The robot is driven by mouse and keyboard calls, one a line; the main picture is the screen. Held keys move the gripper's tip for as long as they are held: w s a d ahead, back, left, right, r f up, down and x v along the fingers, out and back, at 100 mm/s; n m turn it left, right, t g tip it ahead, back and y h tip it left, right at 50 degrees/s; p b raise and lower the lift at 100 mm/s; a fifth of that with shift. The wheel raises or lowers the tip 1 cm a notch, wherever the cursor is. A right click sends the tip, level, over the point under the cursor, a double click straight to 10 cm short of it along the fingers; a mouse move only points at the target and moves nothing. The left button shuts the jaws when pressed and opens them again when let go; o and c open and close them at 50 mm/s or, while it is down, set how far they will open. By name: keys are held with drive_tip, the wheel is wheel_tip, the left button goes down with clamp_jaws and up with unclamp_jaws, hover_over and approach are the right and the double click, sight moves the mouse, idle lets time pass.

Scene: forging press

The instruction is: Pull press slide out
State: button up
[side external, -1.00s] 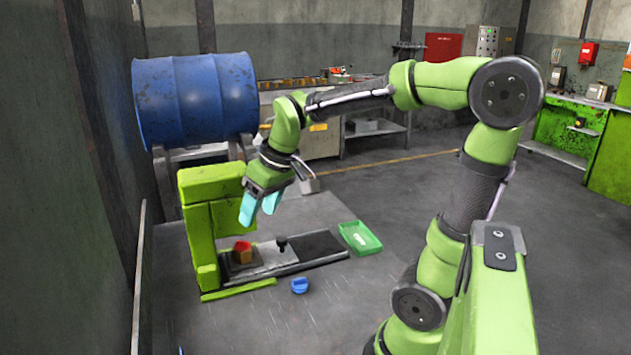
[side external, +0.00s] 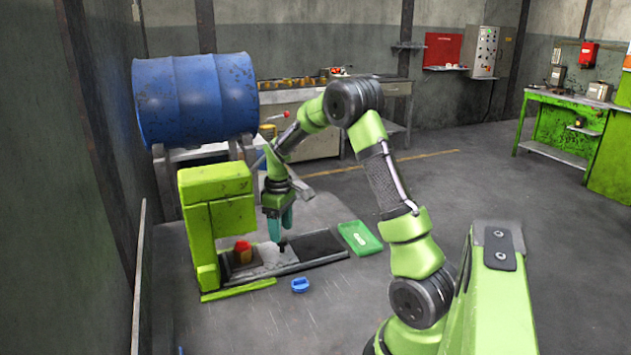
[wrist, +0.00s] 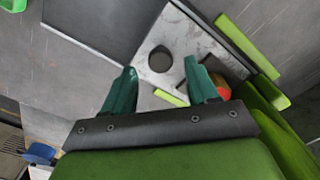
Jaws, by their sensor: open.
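The press slide is a light metal plate (side external: 265,262) on a dark rail base, with a small black knob (side external: 282,245) standing on it. In the wrist view the knob (wrist: 160,60) shows from above as a dark round top. The green press frame (side external: 215,215) stands at the left end of the slide. A red and orange piece (side external: 242,247) sits on the slide beside the press; part of it shows in the wrist view (wrist: 220,88). My gripper (side external: 281,234) points down just above the knob. Its teal fingers (wrist: 160,90) are apart and empty, with the knob ahead between them.
A green tray (side external: 360,238) lies right of the rail base. A blue object (side external: 300,285) and a green bar (side external: 238,290) lie in front. A blue barrel (side external: 195,98) rests on a stand behind the press. The dark right part of the rail (side external: 320,246) is clear.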

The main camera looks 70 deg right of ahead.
drive_tip(key=shift+f, duration=1.35)
clamp_jaws()
